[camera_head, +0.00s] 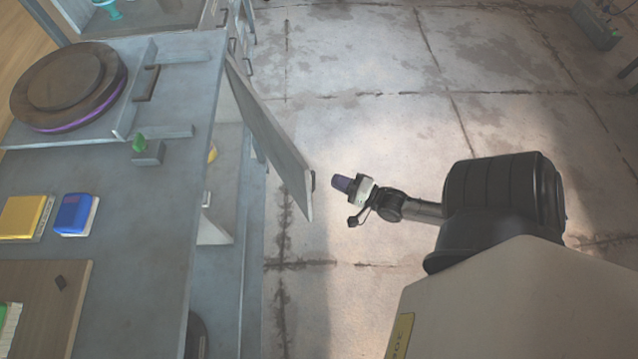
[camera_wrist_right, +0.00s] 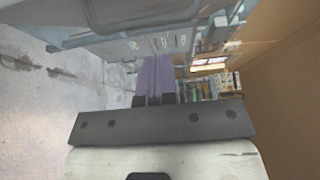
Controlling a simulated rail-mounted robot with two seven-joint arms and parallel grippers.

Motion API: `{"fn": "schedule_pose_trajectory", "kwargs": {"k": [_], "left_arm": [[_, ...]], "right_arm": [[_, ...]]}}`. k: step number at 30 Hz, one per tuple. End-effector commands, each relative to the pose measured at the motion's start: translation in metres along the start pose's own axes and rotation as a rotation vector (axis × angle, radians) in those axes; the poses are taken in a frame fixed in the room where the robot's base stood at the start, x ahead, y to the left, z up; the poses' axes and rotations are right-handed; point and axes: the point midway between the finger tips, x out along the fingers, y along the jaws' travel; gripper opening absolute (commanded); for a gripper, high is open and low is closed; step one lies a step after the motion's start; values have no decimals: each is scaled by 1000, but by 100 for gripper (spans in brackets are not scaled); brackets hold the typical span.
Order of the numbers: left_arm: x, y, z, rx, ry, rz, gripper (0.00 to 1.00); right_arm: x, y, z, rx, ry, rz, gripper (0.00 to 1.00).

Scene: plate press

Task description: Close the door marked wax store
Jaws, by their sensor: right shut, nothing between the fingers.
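A grey cabinet door (camera_head: 272,138) stands open, swung out from the front of the grey workbench (camera_head: 165,215). Its free end points toward me and has a small dark piece, perhaps a handle. I cannot read any marking on it. My right gripper (camera_head: 341,184) is just right of that free end, with a gap visible between them. Its purple fingers are shut and empty; they also show in the right wrist view (camera_wrist_right: 155,78). The door is not clearly identifiable in the wrist view. My left gripper is not in view.
The bench bears a round dark plate (camera_head: 68,85), a green-knobbed block (camera_head: 148,152), a yellow block (camera_head: 22,215), a blue block (camera_head: 74,213) and a wooden board (camera_head: 50,305). Open shelf space shows behind the door.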

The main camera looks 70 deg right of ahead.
Motion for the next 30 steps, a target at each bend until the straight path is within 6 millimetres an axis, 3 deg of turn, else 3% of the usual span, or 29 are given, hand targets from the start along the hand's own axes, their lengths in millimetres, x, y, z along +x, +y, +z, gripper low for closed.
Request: {"fn": "schedule_pose_trajectory", "kwargs": {"k": [4, 12, 30], "left_arm": [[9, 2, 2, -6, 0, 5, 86], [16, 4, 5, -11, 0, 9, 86], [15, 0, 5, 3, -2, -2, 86]], "right_arm": [[26, 1, 0, 0, 1, -4, 0], [44, 1, 23, 1, 1, 0, 0], [52, 0, 31, -1, 4, 1, 0]]}}
